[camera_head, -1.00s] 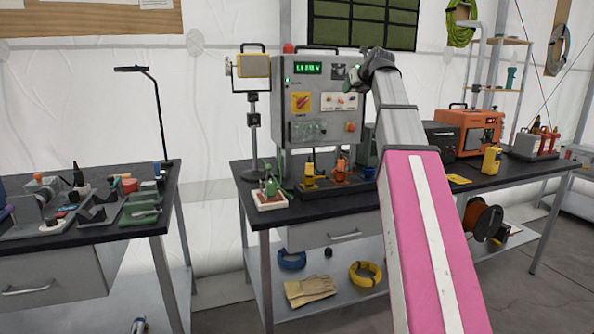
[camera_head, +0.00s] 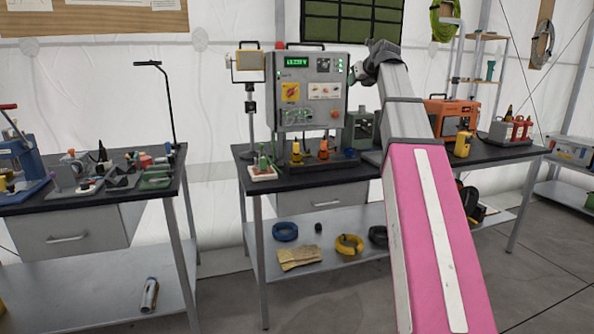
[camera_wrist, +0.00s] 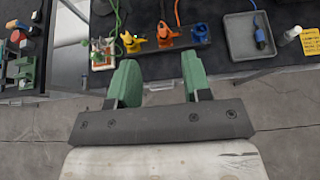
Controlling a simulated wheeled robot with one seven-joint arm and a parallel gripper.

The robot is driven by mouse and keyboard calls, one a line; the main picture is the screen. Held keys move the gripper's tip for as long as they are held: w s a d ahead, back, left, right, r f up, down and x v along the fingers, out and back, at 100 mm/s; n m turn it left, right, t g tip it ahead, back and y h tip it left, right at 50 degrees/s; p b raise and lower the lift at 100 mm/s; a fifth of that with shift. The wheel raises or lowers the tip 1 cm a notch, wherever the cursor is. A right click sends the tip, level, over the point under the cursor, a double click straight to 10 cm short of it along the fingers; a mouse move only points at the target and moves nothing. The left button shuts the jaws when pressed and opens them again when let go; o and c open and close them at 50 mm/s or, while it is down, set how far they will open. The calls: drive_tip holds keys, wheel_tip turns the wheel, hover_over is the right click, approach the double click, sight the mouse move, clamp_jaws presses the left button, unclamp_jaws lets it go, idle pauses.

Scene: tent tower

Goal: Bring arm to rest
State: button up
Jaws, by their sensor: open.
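My arm (camera_head: 430,220) with its pink cover rises from the bottom right of the head view. Its dark wrist is raised in front of the tent wall, right of the grey control cabinet (camera_head: 308,95). My gripper (camera_wrist: 159,75) is open in the wrist view, its two green fingers wide apart with nothing between them. Below the gripper in that view is the floor in front of the bench. In the head view my gripper (camera_head: 357,73) is small and its fingers are hard to make out.
The main bench (camera_head: 310,180) holds the cabinet, yellow and orange clamps (camera_wrist: 165,35) and an orange case (camera_head: 450,112). A left bench (camera_head: 90,205) carries tools. Floor (camera_head: 540,270) is clear at the right.

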drive_tip(key=s+a+f+n+g+h, duration=0.15)
drive_tip(key=f+n, duration=0.35)
drive_tip(key=f, duration=0.8)
drive_tip(key=s+f+n+g, duration=0.25)
drive_tip(key=f+n, duration=0.25)
drive_tip(key=f, duration=0.8)
drive_tip(key=s+f+n+g, duration=0.2)
drive_tip(key=f+n, duration=0.3)
drive_tip(key=f, duration=0.8)
drive_tip(key=s+f+n+g+h, duration=0.1)
drive_tip(key=s+f+n+g, duration=0.2)
drive_tip(key=s+f+n, duration=0.5)
drive_tip(key=s+a+f+n+g+h, duration=0.1)
drive_tip(key=s+f+n+g, duration=0.1)
drive_tip(key=s+f+n, duration=0.7)
drive_tip(key=s+f, duration=0.5)
drive_tip(key=f, duration=0.7)
drive_tip(key=shift+s+f+g, duration=0.15)
drive_tip(key=shift+s+g, duration=0.25)
drive_tip(key=shift+a, duration=0.1)
